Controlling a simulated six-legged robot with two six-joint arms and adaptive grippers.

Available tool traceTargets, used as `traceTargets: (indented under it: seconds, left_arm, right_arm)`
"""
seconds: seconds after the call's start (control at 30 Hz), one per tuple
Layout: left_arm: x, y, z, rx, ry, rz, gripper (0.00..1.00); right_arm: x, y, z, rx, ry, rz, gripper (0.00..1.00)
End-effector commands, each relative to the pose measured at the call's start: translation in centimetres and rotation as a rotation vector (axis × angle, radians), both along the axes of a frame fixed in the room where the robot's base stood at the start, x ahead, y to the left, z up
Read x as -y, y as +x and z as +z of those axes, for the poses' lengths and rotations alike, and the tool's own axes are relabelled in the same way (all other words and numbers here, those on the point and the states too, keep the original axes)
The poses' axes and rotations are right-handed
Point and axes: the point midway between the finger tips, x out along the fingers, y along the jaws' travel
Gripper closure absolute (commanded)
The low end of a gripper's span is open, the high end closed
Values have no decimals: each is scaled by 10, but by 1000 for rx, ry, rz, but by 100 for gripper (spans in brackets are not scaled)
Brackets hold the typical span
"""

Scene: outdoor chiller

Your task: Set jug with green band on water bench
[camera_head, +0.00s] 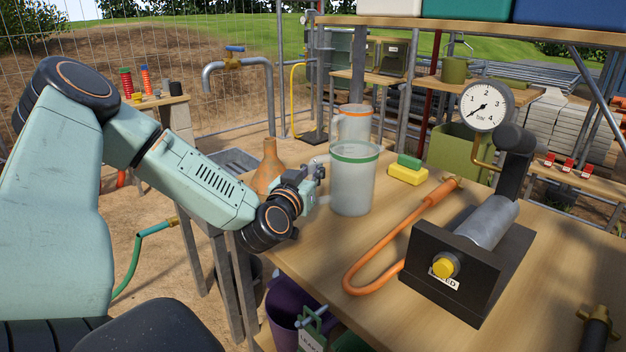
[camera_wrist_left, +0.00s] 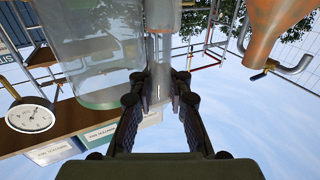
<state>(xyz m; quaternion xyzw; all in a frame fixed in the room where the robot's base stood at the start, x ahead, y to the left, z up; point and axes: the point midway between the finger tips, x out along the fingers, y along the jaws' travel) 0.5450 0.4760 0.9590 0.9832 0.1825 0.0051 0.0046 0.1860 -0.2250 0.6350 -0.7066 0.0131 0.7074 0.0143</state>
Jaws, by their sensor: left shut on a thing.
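The clear jug with the green band (camera_head: 353,190) is upright at the near bench's (camera_head: 300,262) left part. I cannot tell whether its base touches the wood. My left gripper (camera_head: 316,174) is at the jug's left side, shut on its handle. In the left wrist view, which is turned upside down, the jug (camera_wrist_left: 95,55) is at the left and its handle (camera_wrist_left: 160,75) is between my left fingers (camera_wrist_left: 160,95). A similar jug with an orange band (camera_head: 354,122) stands behind it. My right gripper is not in view.
An orange-brown funnel-like vessel (camera_head: 269,168) is behind my left wrist. A yellow and green sponge (camera_head: 408,172), an orange hose (camera_head: 385,240) and a dark block with a pressure gauge (camera_head: 487,106) are to the right. A grey basin (camera_head: 233,160) and a blue-handled tap (camera_head: 235,50) are at the left.

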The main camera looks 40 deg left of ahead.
Motion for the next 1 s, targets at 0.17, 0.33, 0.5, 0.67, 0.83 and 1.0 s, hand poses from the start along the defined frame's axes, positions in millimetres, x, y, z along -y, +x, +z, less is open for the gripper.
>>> traceTargets:
  seconds: [0.17,0.33,0.5,0.67,0.83,1.0]
  left_arm:
    - [0,0,-1,4,1,-1,100]
    - [0,0,-2,3,1,0,100]
    - [0,0,-4,2,0,0,80]
    - [0,0,-4,2,0,0,66]
    - [0,0,-4,2,0,-1,60]
    - [0,0,-4,2,0,0,60]
  right_arm:
    - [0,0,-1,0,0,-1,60]
    - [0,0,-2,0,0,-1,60]
    - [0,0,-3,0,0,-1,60]
    - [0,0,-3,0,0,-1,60]
    - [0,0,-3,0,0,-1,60]
    - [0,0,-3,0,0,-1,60]
